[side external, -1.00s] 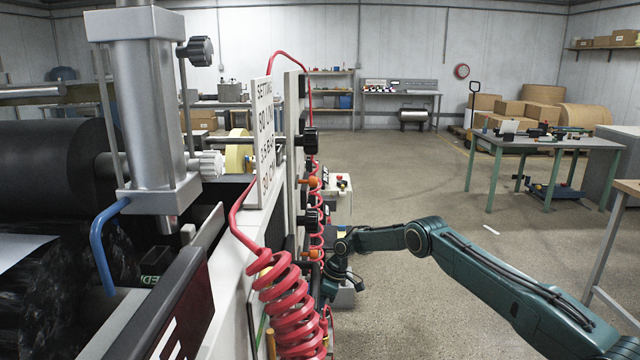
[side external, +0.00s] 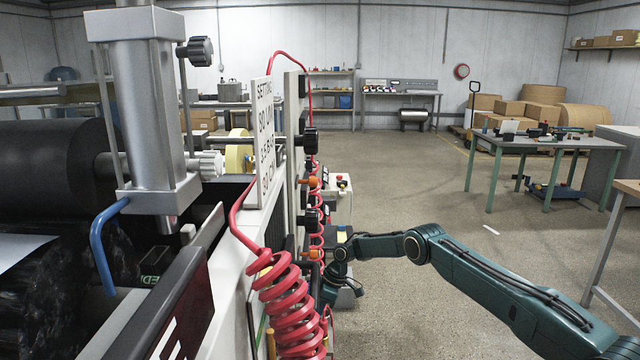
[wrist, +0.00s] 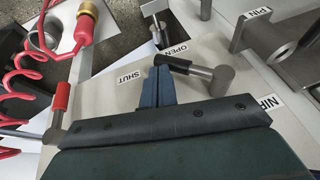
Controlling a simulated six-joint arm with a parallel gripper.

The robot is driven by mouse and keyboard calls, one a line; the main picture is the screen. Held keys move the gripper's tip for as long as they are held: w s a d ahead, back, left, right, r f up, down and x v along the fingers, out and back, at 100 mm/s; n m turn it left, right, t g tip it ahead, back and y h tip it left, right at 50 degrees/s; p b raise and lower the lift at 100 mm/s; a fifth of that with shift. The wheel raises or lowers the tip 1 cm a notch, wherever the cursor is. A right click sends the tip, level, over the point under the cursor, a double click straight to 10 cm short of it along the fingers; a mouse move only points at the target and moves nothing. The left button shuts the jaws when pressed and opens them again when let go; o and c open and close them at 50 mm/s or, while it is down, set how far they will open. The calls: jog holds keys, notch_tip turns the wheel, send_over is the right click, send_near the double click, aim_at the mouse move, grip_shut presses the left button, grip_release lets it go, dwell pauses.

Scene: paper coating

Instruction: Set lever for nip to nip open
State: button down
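In the wrist view, the nip lever (wrist: 180,67) has a dark handle on a metal pivot. A NIP label (wrist: 268,103) lies to the right of it. The handle points left from the pivot, its end close to the OPEN label (wrist: 177,50); the SHUT label (wrist: 128,78) is further left. My gripper (wrist: 158,72) has its two blue-grey fingers together, with their tips at the handle's free end. I cannot tell whether they touch it; no handle shows between them. In the side view, the fingertips and the lever are hidden by the machine and hose.
A red-handled lever (wrist: 61,98) stands left of my gripper. A red coiled hose (wrist: 28,70) with a brass fitting (wrist: 88,15) hangs at upper left. A metal cylinder (wrist: 272,40) on a bracket is at upper right.

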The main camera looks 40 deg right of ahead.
jog(key=shift+s+a+f, duration=0.2)
jog(key=shift+f, duration=0.35)
jog(key=shift+s+a+f, duration=0.15)
jog(key=shift+f, duration=0.45)
jog(key=shift+s+a+f, duration=0.2)
jog(key=shift+f, duration=0.35)
jog(key=shift+a+f+y, duration=0.3)
jog(key=shift+a+y, duration=0.1)
jog(key=shift+a, duration=0.05)
dwell(1.8)
jog(key=shift+r, duration=0.1)
jog(key=v, duration=1.3)
jog(key=shift+w+d+r, duration=0.2)
jog(key=shift+r, duration=0.15)
